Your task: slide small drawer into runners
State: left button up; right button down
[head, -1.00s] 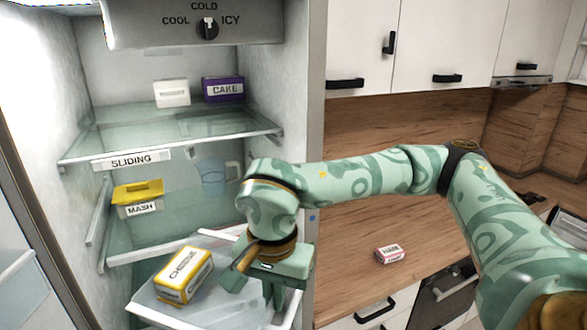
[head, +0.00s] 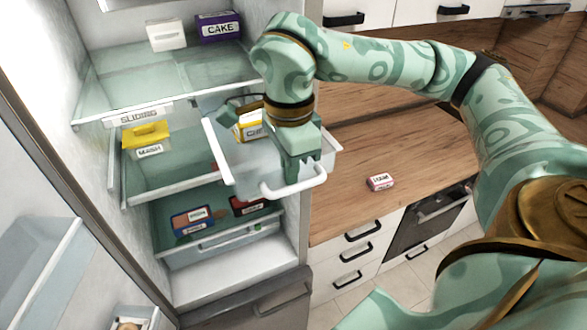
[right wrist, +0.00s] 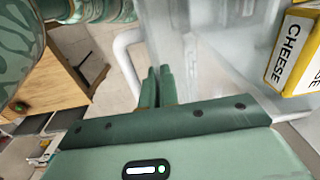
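The small drawer (head: 218,158), clear with a pale rim and white front handle, hangs tilted at the fridge's right side. It holds a yellow-edged CHEESE box (head: 247,127). My right gripper (head: 300,180) reaches down at the drawer's handle end. In the right wrist view its fingers (right wrist: 158,88) are close together beside the white handle and clear wall; they appear shut on the drawer, though the contact is partly hidden. The CHEESE box also shows there (right wrist: 292,50). A pale rail (head: 114,170) runs along the left inner wall; I cannot make out the runners clearly. My left gripper is out of view.
A lower drawer (head: 225,238) sits underneath. The open fridge door (head: 35,240) is left, the counter (head: 400,150) right.

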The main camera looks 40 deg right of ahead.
aim_at(272, 158)
jog(key=shift+w+d+f, duration=0.3)
jog(key=shift+w, duration=1)
jog(key=shift+w+d+f, duration=0.3)
jog(key=shift+w, duration=1.05)
jog(key=shift+w+d+f, duration=0.3)
jog(key=shift+w, duration=1)
jog(key=shift+w+d+f, duration=0.1)
jog(key=shift+w+d, duration=0.4)
jog(key=shift+w, duration=1.5)
jog(key=shift+w+d+r, duration=0.1)
jog(key=shift+w+d, duration=0.35)
jog(key=shift+w, duration=1.5)
jog(key=shift+w+d+f, duration=0.1)
jog(key=shift+w+d, duration=0.4)
jog(key=shift+w, duration=1.5)
jog(key=c, duration=1.6)
grip_release()
jog(key=shift+s, duration=0.1)
jog(key=shift+f, duration=0.1)
notch_tip(272, 158, up, 8)
jog(key=shift+f+b, duration=0.2)
jog(key=shift+b, duration=0.5)
